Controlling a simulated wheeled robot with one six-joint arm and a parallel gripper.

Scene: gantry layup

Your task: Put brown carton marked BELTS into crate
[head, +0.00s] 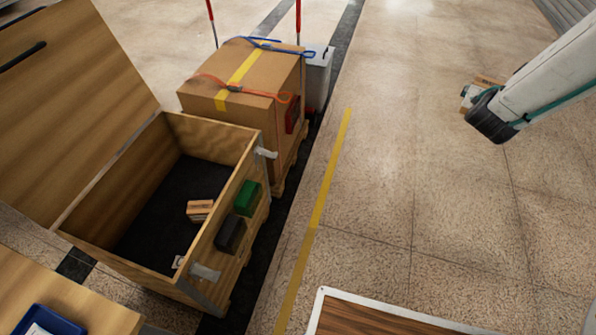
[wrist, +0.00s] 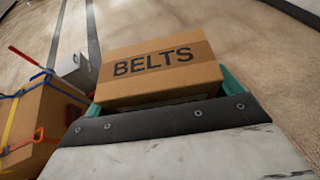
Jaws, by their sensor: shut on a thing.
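The brown carton marked BELTS (wrist: 160,68) is held in my gripper (wrist: 165,105) in the wrist view, its lettered face toward the camera. In the head view a part of the carton (head: 489,80) shows at the upper right, mostly hidden behind my arm and gripper (head: 472,96). The open wooden crate (head: 225,140) stands at the left of the head view with its lid raised. My gripper is well to the right of the crate, above the floor. A small brown box (head: 200,210) lies on the dark crate floor.
A large strapped carton (head: 240,75) on a pallet stands behind the crate, with a grey bin (head: 318,75) beside it. Green (head: 247,198) and black (head: 230,235) boxes are on the crate's outer side. A blue tray (head: 45,322) is at lower left.

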